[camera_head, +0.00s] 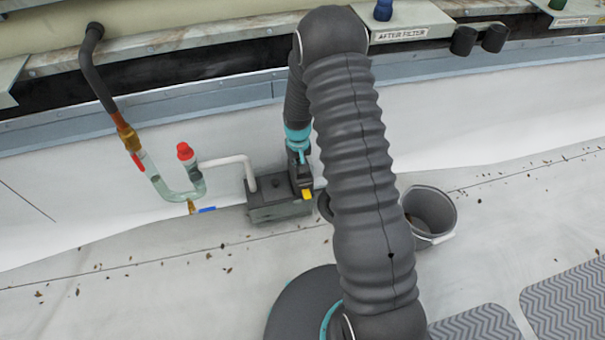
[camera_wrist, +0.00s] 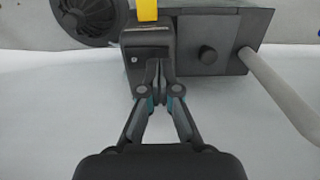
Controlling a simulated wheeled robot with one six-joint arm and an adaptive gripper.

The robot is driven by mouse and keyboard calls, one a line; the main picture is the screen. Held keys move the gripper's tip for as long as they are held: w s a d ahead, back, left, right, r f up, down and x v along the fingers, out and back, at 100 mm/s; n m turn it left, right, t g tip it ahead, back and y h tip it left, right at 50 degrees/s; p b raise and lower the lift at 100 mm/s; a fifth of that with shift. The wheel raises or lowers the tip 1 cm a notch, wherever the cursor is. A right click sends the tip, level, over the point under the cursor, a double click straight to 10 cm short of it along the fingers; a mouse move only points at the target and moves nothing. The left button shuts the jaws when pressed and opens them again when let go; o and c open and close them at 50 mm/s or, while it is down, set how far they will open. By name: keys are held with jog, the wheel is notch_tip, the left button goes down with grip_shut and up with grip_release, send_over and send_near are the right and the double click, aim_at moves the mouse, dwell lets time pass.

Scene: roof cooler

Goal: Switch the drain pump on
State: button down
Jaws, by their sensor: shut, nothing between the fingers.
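The drain pump is a dark grey box (camera_head: 275,210) on the pale roof sheet, left of my arm in the head view. In the wrist view its box (camera_wrist: 222,38) lies at upper right. A smaller dark housing (camera_wrist: 150,42) with a yellow part (camera_wrist: 148,10) stands beside it; the yellow part (camera_head: 307,194) also shows in the head view. My gripper (camera_wrist: 160,78) is shut and empty, its fingertips in front of this housing's lower part. I cannot tell whether they touch it. The switch's position is not clear.
A pale pipe (camera_head: 225,160) runs from the pump to a clear U-shaped trap (camera_head: 180,190) with a red cap (camera_head: 184,151). A grey bucket (camera_head: 430,212) stands right of my arm. Patterned mats (camera_head: 570,300) lie at lower right. Open sheet lies at lower left.

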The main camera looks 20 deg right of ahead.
jog(key=shift+f+b, duration=0.6)
jog(key=shift+f, duration=0.3)
dwell(0.4)
jog(key=shift+r, duration=0.1)
jog(key=shift+r+p, duration=1.85)
jog(key=shift+r, duration=1.6)
jog(key=s+r+t, duration=0.2)
jog(key=s+r, duration=1.3)
jog(key=r, duration=0.3)
jog(key=s+r+t, duration=0.3)
jog(key=s+r, duration=1.2)
jog(key=r, duration=0.3)
jog(key=shift+s+r+t, duration=0.2)
jog(key=shift+s+t, duration=0.05)
jog(key=shift+t, duration=0.05)
